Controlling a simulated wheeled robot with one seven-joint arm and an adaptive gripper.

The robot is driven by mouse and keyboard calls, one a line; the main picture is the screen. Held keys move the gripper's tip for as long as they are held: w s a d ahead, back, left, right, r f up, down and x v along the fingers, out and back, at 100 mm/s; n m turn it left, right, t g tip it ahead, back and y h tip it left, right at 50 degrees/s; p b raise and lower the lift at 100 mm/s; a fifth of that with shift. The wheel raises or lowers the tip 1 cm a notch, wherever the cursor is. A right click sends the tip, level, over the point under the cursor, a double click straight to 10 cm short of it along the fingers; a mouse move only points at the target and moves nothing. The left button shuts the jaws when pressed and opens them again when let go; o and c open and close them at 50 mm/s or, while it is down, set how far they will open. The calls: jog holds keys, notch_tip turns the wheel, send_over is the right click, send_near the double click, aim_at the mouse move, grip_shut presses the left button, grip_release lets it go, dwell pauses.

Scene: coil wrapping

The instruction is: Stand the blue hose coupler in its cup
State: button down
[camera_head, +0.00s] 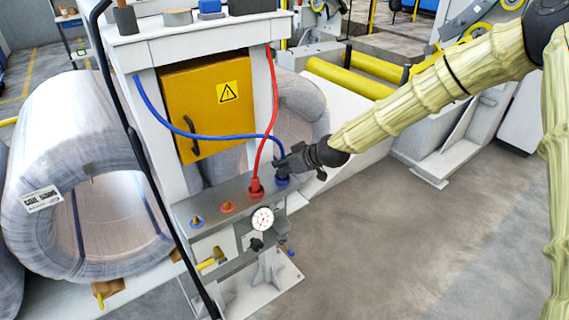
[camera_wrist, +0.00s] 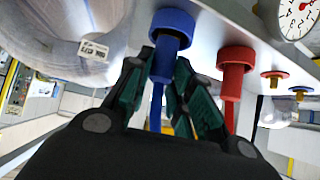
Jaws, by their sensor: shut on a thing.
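The blue hose coupler (camera_wrist: 163,62) is between the fingertips of my gripper (camera_wrist: 161,68) in the wrist view, with its blue hose (camera_wrist: 156,105) running from it. My gripper (camera_head: 288,163) is shut on the coupler. The coupler's end is at the wide blue cup (camera_wrist: 173,22) on the grey panel, in line with it; I cannot tell how deep it sits. In the head view the blue cup (camera_head: 282,182) shows just below my gripper, at the panel's right end, and the fingers mostly hide the coupler.
The red coupler (camera_head: 256,186) stands in its red cup close to the left, with a red hose (camera_head: 275,100) rising. Two brass-tipped ports, blue-ringed (camera_head: 197,221) and red-ringed (camera_head: 228,207), and a gauge (camera_head: 262,218) are on the grey panel (camera_head: 213,205). Floor to the right is clear.

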jog(key=shift+f, duration=0.15)
jog(key=c, duration=1.3)
grip_release()
jog(key=shift+o, duration=0.2)
jog(key=shift+r, duration=0.2)
jog(key=b+v, duration=0.2)
jog(key=v, duration=1)
jog(key=shift+f, duration=0.15)
